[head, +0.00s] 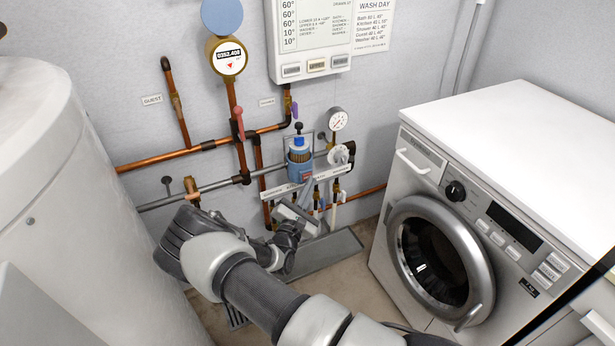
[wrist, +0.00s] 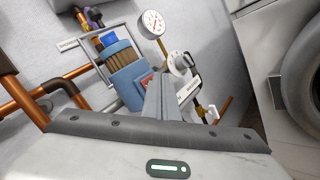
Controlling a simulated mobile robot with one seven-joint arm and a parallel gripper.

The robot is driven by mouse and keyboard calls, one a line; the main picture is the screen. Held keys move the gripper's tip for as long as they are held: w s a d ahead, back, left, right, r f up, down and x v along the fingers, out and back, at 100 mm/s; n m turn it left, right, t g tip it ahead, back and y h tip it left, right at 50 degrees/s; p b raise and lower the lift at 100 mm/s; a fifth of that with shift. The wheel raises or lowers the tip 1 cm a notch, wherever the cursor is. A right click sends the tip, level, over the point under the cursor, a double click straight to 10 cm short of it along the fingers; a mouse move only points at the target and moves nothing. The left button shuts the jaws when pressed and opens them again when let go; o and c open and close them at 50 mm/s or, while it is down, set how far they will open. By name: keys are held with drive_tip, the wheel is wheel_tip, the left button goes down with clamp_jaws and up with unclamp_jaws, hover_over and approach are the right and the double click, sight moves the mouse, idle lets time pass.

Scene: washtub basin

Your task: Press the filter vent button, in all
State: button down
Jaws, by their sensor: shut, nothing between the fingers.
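The water filter (head: 299,160) is a blue housing with a brown ribbed cartridge, mounted on the wall pipes. It also shows in the wrist view (wrist: 126,75). A small red part (wrist: 148,79) shows low on its front, right by my fingertips; it looks like a button, but I cannot read a label. My gripper (head: 304,192) is shut and empty, below and in front of the filter. In the wrist view its closed fingers (wrist: 158,82) partly cover the red part; I cannot tell whether they touch it.
A pressure gauge (head: 338,119) and a white valve (head: 340,154) sit right of the filter. A labelled strip (head: 290,188) with small taps lies below. Copper pipes (head: 178,155) run left. A washing machine (head: 450,215) stands right, a white tank (head: 60,190) left.

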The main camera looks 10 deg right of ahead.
drive_tip(key=shift+s+d, duration=0.1)
drive_tip(key=shift+s, duration=0.35)
drive_tip(key=shift+s, duration=0.1)
drive_tip(key=shift+s+d+p, duration=0.25)
drive_tip(key=shift+s+p, duration=0.3)
drive_tip(key=shift+s, duration=0.2)
drive_tip(key=shift+s+d+p, duration=0.2)
drive_tip(key=shift+s+p, duration=0.3)
drive_tip(key=shift+s, duration=0.3)
drive_tip(key=shift+s+d+p, duration=0.25)
drive_tip(key=shift+s+p, duration=0.3)
drive_tip(key=shift+s, duration=0.2)
